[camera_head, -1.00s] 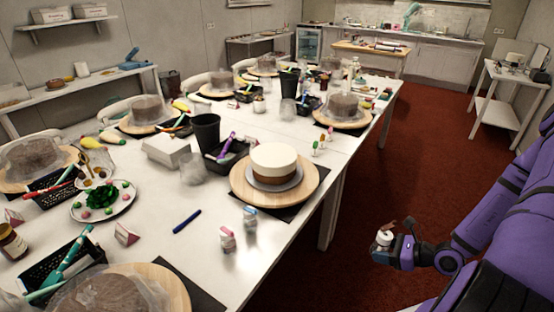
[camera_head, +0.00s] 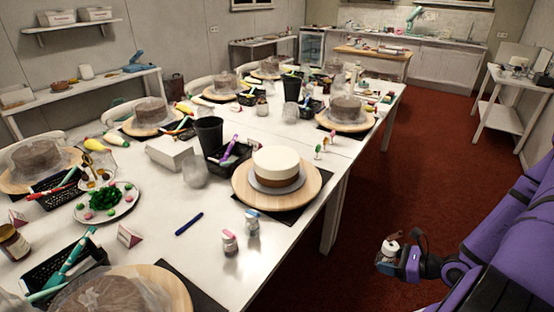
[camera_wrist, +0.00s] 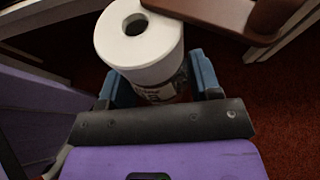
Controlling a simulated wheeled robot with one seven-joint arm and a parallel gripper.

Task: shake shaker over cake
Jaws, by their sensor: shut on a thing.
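My gripper (camera_head: 393,261) is shut on a shaker (camera_head: 390,246), out over the red floor to the right of the long table. The cake (camera_head: 276,160), white above and brown below, sits on a wooden turntable (camera_head: 309,188) near the table's right edge. The gripper is well apart from the cake, nearer the camera and to its right.
Two small shakers, one pink-topped (camera_head: 229,242) and one blue-topped (camera_head: 252,222), stand in front of the turntable. A blue pen (camera_head: 188,224) lies left of them. A dark cup (camera_head: 209,134) and black tray (camera_head: 231,168) stand behind. Open floor (camera_head: 400,180) lies right of the table.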

